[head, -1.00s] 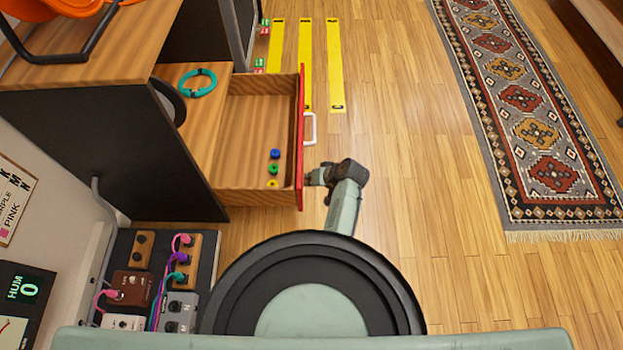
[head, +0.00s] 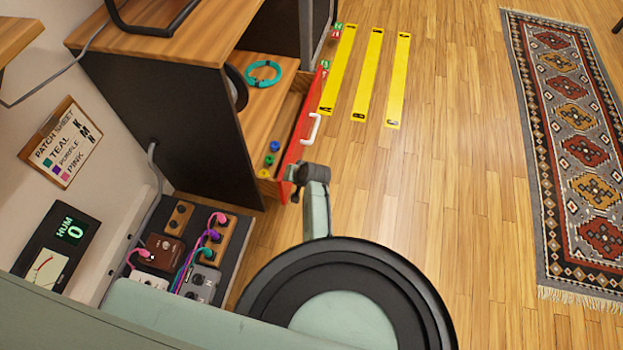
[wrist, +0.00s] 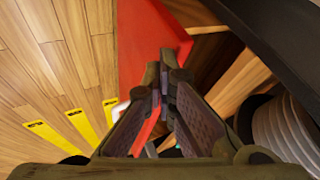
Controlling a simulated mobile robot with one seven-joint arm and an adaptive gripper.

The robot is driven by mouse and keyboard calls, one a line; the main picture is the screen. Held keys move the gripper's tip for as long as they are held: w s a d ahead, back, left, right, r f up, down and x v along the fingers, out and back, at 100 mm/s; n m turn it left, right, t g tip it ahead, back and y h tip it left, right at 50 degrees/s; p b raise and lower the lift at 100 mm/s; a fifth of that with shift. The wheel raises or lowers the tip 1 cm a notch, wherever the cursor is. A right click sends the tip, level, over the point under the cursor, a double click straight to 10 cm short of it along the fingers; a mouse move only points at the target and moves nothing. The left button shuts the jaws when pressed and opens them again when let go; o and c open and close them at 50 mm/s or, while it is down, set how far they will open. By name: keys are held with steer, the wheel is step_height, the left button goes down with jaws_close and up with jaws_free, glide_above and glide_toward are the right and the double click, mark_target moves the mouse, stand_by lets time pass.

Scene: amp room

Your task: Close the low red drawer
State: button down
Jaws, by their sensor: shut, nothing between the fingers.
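The low red drawer (head: 302,140) is partly open below the black-sided wooden cabinet. Its red front faces right and carries a white handle (head: 312,129). Small blue, green and yellow rings (head: 269,160) lie inside near the front. My gripper (head: 291,182) is at the near end of the red front, touching it or very close. In the wrist view, the shut, empty fingers (wrist: 165,75) point at the red front (wrist: 150,35), which extends behind them. The exact contact is hidden.
A pedal board (head: 190,245) with cables stands at the near left. Yellow strips (head: 368,75) lie on the floor beyond. A patterned rug (head: 575,130) lies right; the wooden floor between is clear.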

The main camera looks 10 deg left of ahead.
steer(key=a, duration=0.8)
steer(key=shift+d, duration=0.1)
